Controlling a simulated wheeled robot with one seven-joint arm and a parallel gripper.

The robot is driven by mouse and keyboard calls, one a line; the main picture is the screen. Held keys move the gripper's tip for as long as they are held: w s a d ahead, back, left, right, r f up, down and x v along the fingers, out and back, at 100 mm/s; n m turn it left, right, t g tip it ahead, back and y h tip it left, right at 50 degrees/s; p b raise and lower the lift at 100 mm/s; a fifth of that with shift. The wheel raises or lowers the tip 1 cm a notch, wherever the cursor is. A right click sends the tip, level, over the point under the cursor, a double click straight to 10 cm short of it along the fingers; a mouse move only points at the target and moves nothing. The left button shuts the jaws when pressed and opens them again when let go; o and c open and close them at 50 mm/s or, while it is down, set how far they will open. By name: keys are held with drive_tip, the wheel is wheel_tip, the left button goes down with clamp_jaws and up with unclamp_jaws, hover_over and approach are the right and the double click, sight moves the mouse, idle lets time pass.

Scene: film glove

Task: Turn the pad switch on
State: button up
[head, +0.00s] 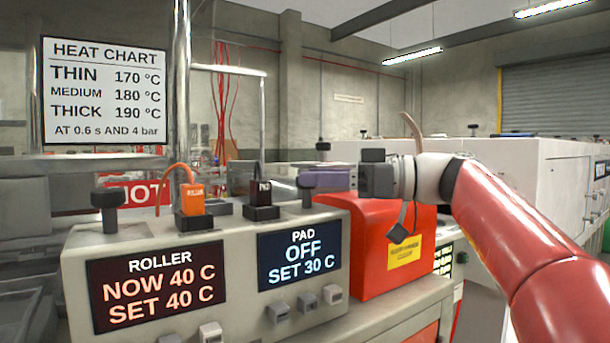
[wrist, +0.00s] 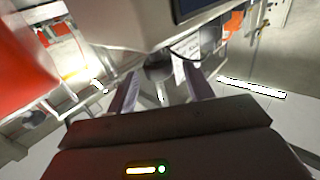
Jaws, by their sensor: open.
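The PAD display (head: 300,254) on the beige control box reads "OFF, SET 30 C". A black knob (head: 305,188) stands on the box above this display. My gripper (head: 313,179) comes in from the right at the knob's height, its purple fingers at or just behind the knob. In the wrist view my gripper (wrist: 161,90) is open, with fingers apart and a dark round knob (wrist: 158,69) between or just beyond the tips. Contact cannot be told. Small grey buttons (head: 306,302) sit below the display. A black piece marked PAD (head: 261,196) stands on top.
The ROLLER display (head: 159,284) reads "NOW 40 C, SET 40 C". An orange piece (head: 192,199) and another black knob (head: 107,208) stand above it. A red box (head: 370,262) stands right of the control box, below my arm. A metal post (head: 181,100) rises behind.

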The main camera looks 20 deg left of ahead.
drive_tip(key=shift+s+a, duration=0.1)
drive_tip(key=shift+a, duration=1.1)
drive_tip(key=c, duration=0.9)
drive_tip(key=shift+c, duration=0.2)
